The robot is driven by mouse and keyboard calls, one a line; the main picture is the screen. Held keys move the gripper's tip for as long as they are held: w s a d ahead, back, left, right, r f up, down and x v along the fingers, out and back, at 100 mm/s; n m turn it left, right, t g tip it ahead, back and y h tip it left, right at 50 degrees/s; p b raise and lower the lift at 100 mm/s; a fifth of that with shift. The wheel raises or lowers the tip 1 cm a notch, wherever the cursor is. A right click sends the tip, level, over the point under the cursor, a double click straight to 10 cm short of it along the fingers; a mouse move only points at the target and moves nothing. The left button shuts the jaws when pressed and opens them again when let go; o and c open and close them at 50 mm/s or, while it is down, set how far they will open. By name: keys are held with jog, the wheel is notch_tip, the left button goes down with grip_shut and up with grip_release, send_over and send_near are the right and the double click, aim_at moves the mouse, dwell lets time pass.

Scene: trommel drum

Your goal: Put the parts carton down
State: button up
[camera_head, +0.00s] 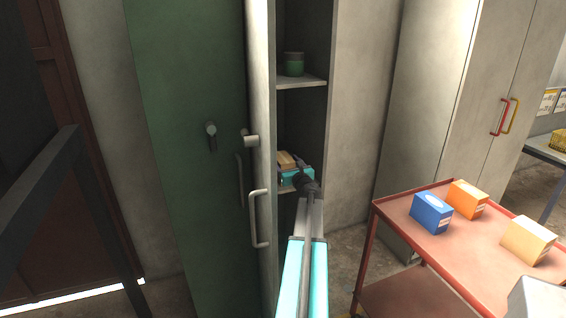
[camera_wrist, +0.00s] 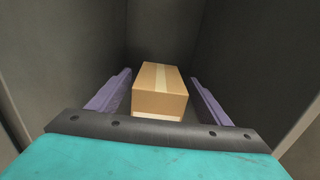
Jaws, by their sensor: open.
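The parts carton (camera_wrist: 160,88) is a small tan box with a pale tape strip along its top. In the wrist view it sits upright inside a grey cabinet compartment, between the two purple fingers of my gripper (camera_wrist: 158,100). A gap shows on each side of the box, so the fingers are open around it and apart from it. In the head view the carton (camera_head: 286,159) shows small beyond my gripper (camera_head: 290,168) on a lower shelf of the open cabinet. My wrist hides its lower part there.
The cabinet's green door (camera_head: 185,150) stands open at left. A green jar (camera_head: 294,64) sits on the shelf above (camera_head: 302,82). A red cart (camera_head: 470,262) at right carries a blue box (camera_head: 431,213), an orange box (camera_head: 467,199) and a tan box (camera_head: 528,240). The compartment walls are close around my gripper.

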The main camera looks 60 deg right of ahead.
jog(key=b+v, duration=0.1)
jog(key=v, duration=0.8)
jog(key=shift+s+a, duration=0.2)
jog(key=shift+a, duration=0.05)
jog(key=shift+s+f, duration=0.1)
dwell(0.8)
